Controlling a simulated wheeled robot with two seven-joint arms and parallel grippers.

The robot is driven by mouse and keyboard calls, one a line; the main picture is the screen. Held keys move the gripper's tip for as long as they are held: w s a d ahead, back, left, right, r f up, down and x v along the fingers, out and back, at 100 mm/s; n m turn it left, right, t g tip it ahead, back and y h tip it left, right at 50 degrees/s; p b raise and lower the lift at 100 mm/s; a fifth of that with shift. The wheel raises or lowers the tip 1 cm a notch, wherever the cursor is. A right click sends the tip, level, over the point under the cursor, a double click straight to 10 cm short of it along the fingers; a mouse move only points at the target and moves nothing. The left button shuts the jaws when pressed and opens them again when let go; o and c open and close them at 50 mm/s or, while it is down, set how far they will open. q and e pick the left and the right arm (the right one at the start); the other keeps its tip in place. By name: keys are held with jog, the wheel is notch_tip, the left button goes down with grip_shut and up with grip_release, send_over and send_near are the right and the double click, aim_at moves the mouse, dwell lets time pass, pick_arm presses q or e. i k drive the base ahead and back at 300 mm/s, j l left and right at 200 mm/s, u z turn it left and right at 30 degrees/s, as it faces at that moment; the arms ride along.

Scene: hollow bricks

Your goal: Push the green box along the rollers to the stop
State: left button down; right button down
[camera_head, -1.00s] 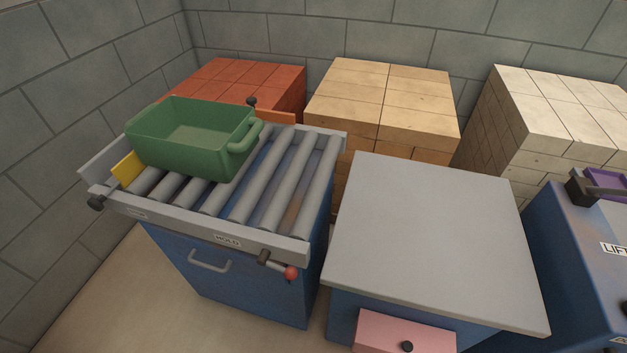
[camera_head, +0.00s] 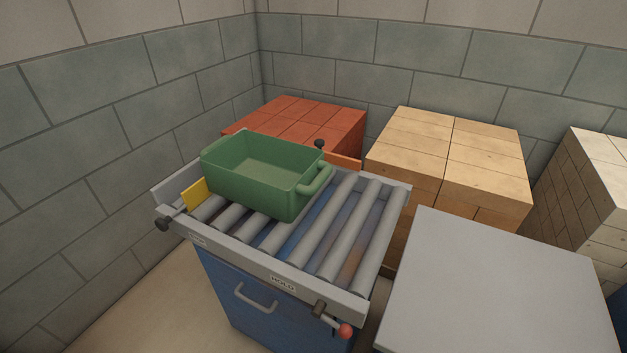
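The green box (camera_head: 250,182) is an open, empty tub with a handle on its right end. It sits upright on the left part of the grey rollers (camera_head: 343,232), which stand on a blue cabinet. The rollers to its right are bare. A grey end plate (camera_head: 176,178) closes the left end of the roller frame. A yellow piece (camera_head: 195,194) stands between that plate and the box. I cannot tell whether the box touches the yellow piece. Neither of my grippers is in view.
A red-knobbed lever (camera_head: 344,330) sticks out at the front right of the roller frame, and a dark knob (camera_head: 163,224) at its front left. A grey-topped table (camera_head: 500,290) stands at right. Red bricks (camera_head: 305,118), tan bricks (camera_head: 450,150) and pale bricks (camera_head: 590,190) are stacked behind.

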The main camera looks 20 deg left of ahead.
aim_at(276, 178)
jog(key=j+z, duration=0.3)
jog(key=j, duration=0.2)
jog(key=j+z, duration=0.3)
jog(key=j, duration=0.2)
jog(key=j+z, duration=0.35)
jog(key=k+j+z, duration=0.15)
jog(key=j+z, duration=0.15)
jog(key=j, duration=0.3)
jog(key=k+j+z, duration=0.15)
jog(key=j+z, duration=0.15)
jog(key=j, duration=0.15)
